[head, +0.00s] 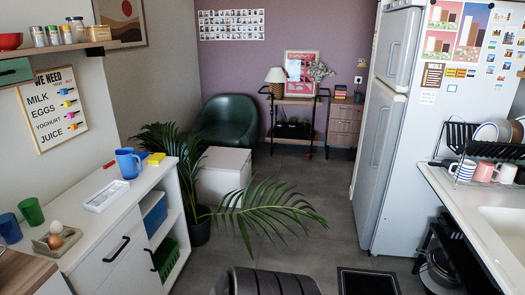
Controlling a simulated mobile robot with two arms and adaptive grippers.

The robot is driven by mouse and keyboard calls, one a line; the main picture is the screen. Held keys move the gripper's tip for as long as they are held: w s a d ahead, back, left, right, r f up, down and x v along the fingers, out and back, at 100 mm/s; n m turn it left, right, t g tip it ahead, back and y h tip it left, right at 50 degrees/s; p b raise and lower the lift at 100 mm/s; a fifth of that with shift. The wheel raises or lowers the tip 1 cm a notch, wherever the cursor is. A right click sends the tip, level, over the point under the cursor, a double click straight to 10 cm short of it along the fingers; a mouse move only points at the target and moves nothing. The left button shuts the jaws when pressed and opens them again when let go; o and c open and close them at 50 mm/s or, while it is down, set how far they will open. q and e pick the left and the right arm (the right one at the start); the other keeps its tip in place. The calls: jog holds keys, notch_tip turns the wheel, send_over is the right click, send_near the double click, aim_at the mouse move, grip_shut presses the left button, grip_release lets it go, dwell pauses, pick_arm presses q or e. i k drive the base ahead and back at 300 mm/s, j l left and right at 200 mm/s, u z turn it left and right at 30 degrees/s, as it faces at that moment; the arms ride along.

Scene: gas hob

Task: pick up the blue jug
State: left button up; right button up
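The blue jug (128,163) stands upright on the white counter (90,200) at the left, near its far end. Its handle side faces right. A yellow block-like item (154,158) sits just behind and to the right of it, and a white tray (106,195) lies in front of it. Neither of my grippers is in view.
A blue cup (9,229), a green cup (31,211) and a small egg tray (57,238) stand nearer on the counter. A palm (265,210) spreads fronds over the floor beside it. A fridge (415,130) and a sink counter (470,210) stand right.

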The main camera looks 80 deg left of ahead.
aim_at(126, 156)
jog(key=u, duration=3.75)
